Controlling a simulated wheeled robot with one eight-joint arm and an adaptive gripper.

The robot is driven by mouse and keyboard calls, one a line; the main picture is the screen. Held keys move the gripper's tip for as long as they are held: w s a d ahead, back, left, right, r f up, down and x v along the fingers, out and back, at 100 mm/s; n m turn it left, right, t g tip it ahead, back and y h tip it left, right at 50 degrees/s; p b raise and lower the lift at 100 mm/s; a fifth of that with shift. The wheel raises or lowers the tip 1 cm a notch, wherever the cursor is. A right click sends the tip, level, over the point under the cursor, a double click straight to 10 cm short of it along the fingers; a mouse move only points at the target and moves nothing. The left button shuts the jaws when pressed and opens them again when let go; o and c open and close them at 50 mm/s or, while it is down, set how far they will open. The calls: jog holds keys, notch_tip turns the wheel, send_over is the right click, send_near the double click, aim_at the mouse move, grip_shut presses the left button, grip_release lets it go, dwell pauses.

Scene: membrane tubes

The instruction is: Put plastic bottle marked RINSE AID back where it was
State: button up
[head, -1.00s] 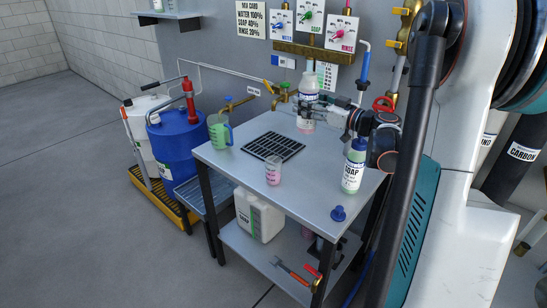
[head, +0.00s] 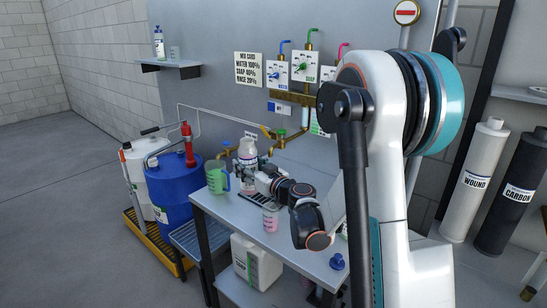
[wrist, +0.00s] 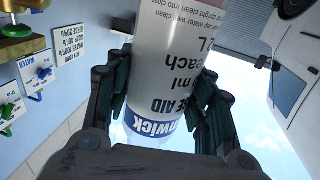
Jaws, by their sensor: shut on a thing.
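The RINSE AID bottle (head: 247,151) is white with a blue-edged label and a pinkish lower part. My gripper (head: 246,167) is shut around its body and holds it upright over the back of the grey table (head: 226,208), near the green jug. In the head view I cannot tell whether its base touches the table. In the wrist view the bottle (wrist: 168,75) sits between both fingers, its label upside down with "AID" readable. My forearm hides part of the table's right side.
A green jug (head: 217,176) stands left of the bottle. A pink-filled beaker (head: 270,216) and a dark drain grate (head: 262,197) are in front. A blue cap (head: 337,262) lies at the right. A wall shelf (head: 170,66) holds a bottle (head: 158,43) and a small beaker. Taps line the wall.

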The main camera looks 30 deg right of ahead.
jog(key=a+f+m+h, duration=0.1)
jog(key=a+f+h, duration=0.1)
jog(key=a, duration=1.2)
jog(key=shift+a+f+m+h, duration=0.2)
jog(key=shift+f+m+h, duration=0.2)
jog(key=shift+f, duration=0.2)
jog(key=shift+s, duration=0.15)
